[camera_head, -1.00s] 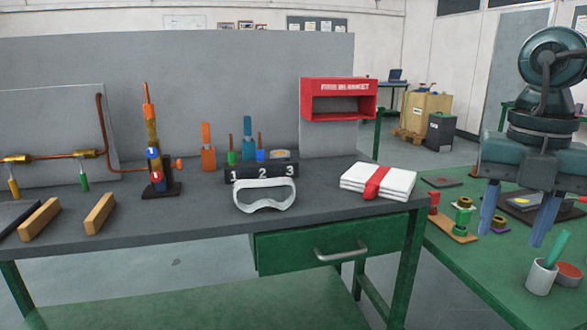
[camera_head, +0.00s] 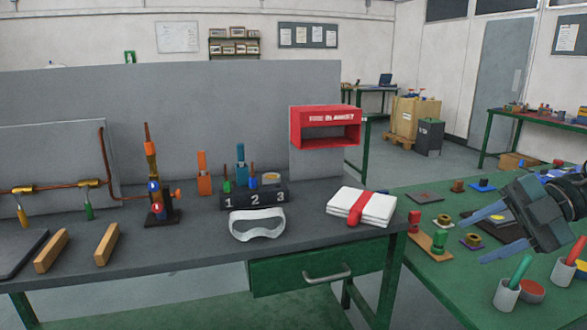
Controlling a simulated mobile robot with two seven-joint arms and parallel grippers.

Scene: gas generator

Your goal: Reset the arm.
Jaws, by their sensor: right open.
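My right gripper (camera_head: 471,242) shows at the right side, over the green table (camera_head: 410,200). Its dark body is tilted and its two blue fingers point left, spread apart with nothing between them. The fingers are above several small coloured parts on that table; I cannot tell how high above. My left gripper is not in view.
A grey workbench (camera_head: 190,255) carries a burner (camera_head: 155,195), white goggles (camera_head: 257,224), a numbered block (camera_head: 254,198) and a folded white blanket (camera_head: 362,205). A red fire blanket box (camera_head: 325,127) hangs behind.

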